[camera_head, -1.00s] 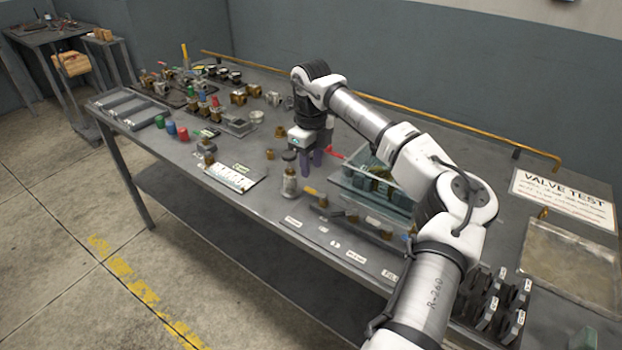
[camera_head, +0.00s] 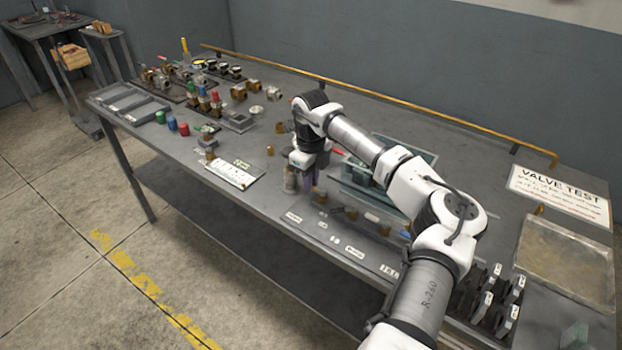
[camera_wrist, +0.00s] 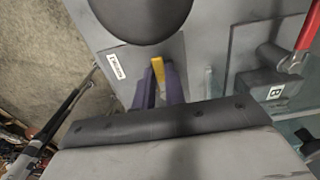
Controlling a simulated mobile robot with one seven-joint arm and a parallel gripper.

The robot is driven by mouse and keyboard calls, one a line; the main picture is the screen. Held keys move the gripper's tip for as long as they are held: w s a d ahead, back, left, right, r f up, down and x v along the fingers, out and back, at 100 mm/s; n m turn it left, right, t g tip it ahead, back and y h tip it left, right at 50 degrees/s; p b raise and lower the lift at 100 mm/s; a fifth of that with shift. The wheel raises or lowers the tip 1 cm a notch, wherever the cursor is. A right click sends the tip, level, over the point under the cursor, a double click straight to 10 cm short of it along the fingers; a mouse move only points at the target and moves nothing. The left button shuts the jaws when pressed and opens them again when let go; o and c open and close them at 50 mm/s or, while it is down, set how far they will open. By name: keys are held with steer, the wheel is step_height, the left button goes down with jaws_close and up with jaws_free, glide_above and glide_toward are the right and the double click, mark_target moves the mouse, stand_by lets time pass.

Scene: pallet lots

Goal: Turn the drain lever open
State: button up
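A yellow lever (camera_wrist: 158,70) shows between the two purple fingers of my gripper (camera_wrist: 164,88) in the wrist view. It lies over a dark plate; I cannot read which lever the small label beside it names. My gripper (camera_head: 313,184) is low near the bench's front edge in the head view, fingers pointing down. The fingers stand on either side of the lever, but I cannot tell whether they press on it. A red lever (camera_wrist: 308,28) on a grey fitting marked B is to the right in the wrist view.
A clear-walled tray (camera_head: 350,190) stands right of my gripper, partly hidden by my arm. A small bottle (camera_head: 290,178) is close on its left. A white labelled card (camera_head: 232,174) lies farther left. A brass rail (camera_head: 420,112) runs along the back of the bench (camera_head: 470,165).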

steer(key=shift+b, duration=0.3)
jaws_close()
steer(key=shift+s+a+f+n+b, duration=0.1)
steer(key=shift+s+f+n+b, duration=0.1)
steer(key=shift+n+b, duration=0.45)
steer(key=n+b, duration=0.1)
steer(key=s+n+b, duration=0.1)
steer(key=n, duration=0.1)
steer(key=shift+a+n, duration=0.2)
steer(key=shift+n, duration=0.05)
steer(key=n+b, duration=0.1)
steer(key=s+n, duration=0.1)
steer(key=n, duration=0.1)
steer(key=n+b, duration=0.1)
steer(key=n, duration=0.1)
steer(key=shift+s+r+b, duration=0.1)
steer(key=shift+s+b, duration=0.2)
steer(key=shift+s, duration=0.1)
steer(key=n, duration=0.2)
steer(key=s+n+b, duration=0.1)
steer(key=n, duration=0.1)
steer(key=shift+d, duration=0.3)
steer(key=shift+s+d+r+n+b, duration=0.1)
steer(key=shift+s+d+n+b, duration=0.2)
steer(key=shift+n, duration=0.75)
steer(key=shift+s+d+n+b, duration=0.15)
steer(key=shift+s+n+b, duration=0.1)
steer(key=shift+n, duration=0.8)
steer(key=o, duration=0.7)
jaws_free()
